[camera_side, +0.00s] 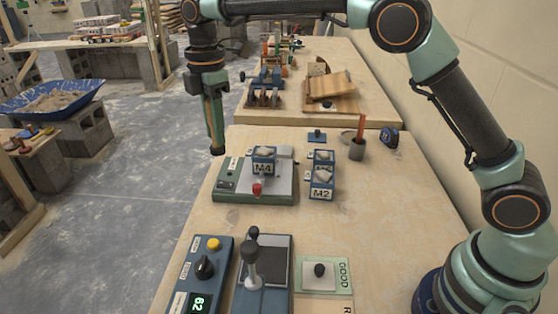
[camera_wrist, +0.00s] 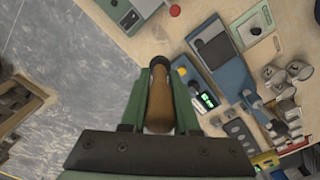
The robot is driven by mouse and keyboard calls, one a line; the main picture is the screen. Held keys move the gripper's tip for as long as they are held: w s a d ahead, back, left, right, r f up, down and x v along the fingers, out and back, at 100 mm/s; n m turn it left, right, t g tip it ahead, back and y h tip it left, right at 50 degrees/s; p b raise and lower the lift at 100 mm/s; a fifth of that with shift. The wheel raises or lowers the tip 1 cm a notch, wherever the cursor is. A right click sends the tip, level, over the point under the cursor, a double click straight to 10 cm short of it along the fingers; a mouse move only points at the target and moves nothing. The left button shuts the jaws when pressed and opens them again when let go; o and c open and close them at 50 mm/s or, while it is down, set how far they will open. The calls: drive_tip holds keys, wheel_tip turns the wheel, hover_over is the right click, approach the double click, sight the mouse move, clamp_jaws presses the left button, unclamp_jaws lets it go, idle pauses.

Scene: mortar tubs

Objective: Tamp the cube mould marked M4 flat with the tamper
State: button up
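The cube mould M4 (camera_side: 263,169) is a small blue box with a grey, uneven, heaped top. It stands on the grey plate of a green-based device (camera_side: 228,189) with a red knob. My gripper (camera_side: 216,140) points down left of M4 and higher, clear of the bench. In the wrist view my gripper (camera_wrist: 160,95) has a wooden handle between its green fingers, with a dark round end beyond the tips; this looks like the tamper (camera_wrist: 159,110). In the side view its dark end (camera_side: 218,151) shows below the fingers. M4 is not clearly visible in the wrist view.
Mould M2 (camera_side: 321,184) and another blue mould behind it stand right of M4. A cup (camera_side: 357,151) with a reddish tool and a blue tape measure (camera_side: 389,138) are farther back. A control box (camera_side: 204,267), lever device (camera_side: 252,263) and GOOD plate (camera_side: 325,282) stand in front.

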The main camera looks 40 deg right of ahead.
clamp_jaws()
drive_tip(key=w+d+f, duration=0.2)
drive_tip(key=w+d, duration=0.1)
drive_tip(key=d, duration=0.6)
drive_tip(key=w+d+f, duration=0.2)
drive_tip(key=w+d, duration=0.2)
drive_tip(key=d, duration=0.4)
drive_tip(key=shift+d+f, duration=0.15)
drive_tip(key=shift+f, duration=2.2)
drive_tip(key=shift+s+f, duration=0.1)
drive_tip(key=shift+f, duration=0.7)
drive_tip(key=shift+r, duration=0.75)
drive_tip(key=shift+f, duration=1.1)
drive_tip(key=shift+r, duration=1)
